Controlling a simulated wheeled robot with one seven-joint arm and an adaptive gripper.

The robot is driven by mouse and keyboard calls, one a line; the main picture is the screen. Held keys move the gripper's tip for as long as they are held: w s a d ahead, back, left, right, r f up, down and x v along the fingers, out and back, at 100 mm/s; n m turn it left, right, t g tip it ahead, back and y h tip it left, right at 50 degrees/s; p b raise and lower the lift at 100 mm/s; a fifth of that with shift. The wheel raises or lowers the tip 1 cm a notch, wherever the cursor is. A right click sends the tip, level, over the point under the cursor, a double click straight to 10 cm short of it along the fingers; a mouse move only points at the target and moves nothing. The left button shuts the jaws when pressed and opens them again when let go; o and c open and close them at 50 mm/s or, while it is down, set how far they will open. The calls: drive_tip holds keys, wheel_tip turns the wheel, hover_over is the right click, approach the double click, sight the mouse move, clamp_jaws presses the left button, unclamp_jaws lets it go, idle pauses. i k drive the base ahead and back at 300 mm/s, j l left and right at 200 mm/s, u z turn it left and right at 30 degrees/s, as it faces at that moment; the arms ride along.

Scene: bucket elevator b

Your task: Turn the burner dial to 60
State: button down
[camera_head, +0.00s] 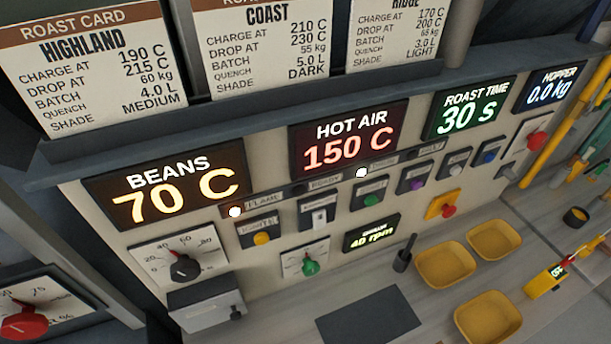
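A black dial knob (185,267) sits on a white scale plate (203,256) at the lower left of the panel, under the BEANS display. The scale's readable marks include 40, 60 and 80. A small red pointer mark shows at the knob's upper left, seemingly near 40; its exact reading is too small to tell. No readable label names this dial as the burner. My gripper is not in view.
A grey box (205,304) juts out just below the black dial. A green knob (311,267) and yellow button (261,238) are to its right. Displays read BEANS 70 C (170,185) and HOT AIR 150 C (347,140). Yellow trays (446,265) stand on the counter at right.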

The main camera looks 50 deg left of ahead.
sight(186, 269)
drive_tip(key=u, duration=2.95)
drive_tip(key=k+j, duration=0.05)
